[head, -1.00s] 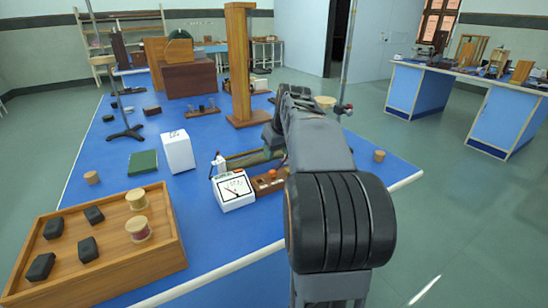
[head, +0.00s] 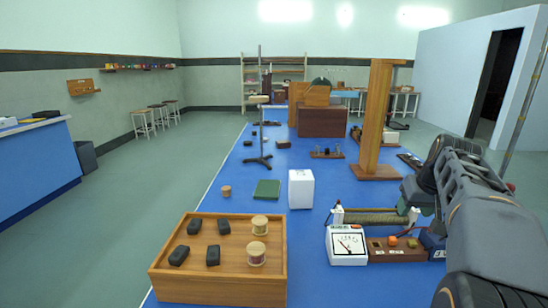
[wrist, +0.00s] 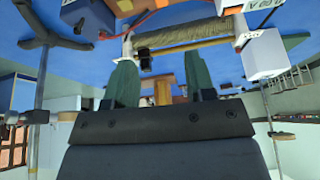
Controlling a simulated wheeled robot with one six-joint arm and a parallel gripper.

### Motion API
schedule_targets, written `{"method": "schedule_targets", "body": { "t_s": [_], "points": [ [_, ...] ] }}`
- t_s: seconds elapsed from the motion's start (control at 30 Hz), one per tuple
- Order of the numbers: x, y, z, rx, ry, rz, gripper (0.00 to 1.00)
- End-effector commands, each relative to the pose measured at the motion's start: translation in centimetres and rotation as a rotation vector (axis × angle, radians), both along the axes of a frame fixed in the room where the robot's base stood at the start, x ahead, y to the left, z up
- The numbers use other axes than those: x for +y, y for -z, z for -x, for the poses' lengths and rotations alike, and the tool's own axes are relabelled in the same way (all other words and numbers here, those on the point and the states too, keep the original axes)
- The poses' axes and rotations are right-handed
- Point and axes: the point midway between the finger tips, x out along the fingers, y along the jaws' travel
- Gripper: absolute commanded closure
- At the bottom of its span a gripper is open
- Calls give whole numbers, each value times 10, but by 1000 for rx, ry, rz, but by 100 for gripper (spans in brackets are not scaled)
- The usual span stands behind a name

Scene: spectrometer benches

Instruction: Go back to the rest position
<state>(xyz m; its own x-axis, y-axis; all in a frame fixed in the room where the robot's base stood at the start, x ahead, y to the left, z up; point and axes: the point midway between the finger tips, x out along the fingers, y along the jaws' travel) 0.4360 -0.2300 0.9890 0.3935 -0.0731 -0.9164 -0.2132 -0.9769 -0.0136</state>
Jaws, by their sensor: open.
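My gripper (wrist: 160,78) shows in the wrist view as two dark green fingers, apart and with nothing held between them. That view is upside down, with the blue bench at the top. A coil rheostat (wrist: 180,35) lies beyond the fingertips, apart from them as far as I can tell. In the head view my arm is folded at the right edge, over the right side of the bench. The rheostat also shows in the head view (head: 372,217), left of my arm.
The blue bench (head: 225,200) holds a wooden tray (head: 215,290) with black blocks and spools, a white meter (head: 347,245), a white box (head: 301,189), a stand (head: 259,140) and a tall wooden post (head: 376,120). Open floor (head: 130,210) lies left of the bench.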

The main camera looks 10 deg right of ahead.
Motion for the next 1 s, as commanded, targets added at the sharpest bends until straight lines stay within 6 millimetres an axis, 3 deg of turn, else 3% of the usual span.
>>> {"method": "schedule_targets", "body": {
  "t_s": [0.03, 0.07, 0.13, 0.4, 0.5, 0.7, 0.83, 1.0],
  "points": [
    [0, 23, 4, 29, 52, -26, 50],
    [1, 33, 9, 42, 83, -35, 50],
    [19, 38, 19, 62, 127, -51, 50],
    [146, 18, 83, 126, 59, -44, 50],
    [179, 9, 106, 133, -17, -30, 50],
    [217, -16, 134, 126, -160, -6, 50],
    [228, -33, 134, 99, -207, -1, 50],
    [233, -36, 134, 95, -228, 0, 50]
  ]
}}
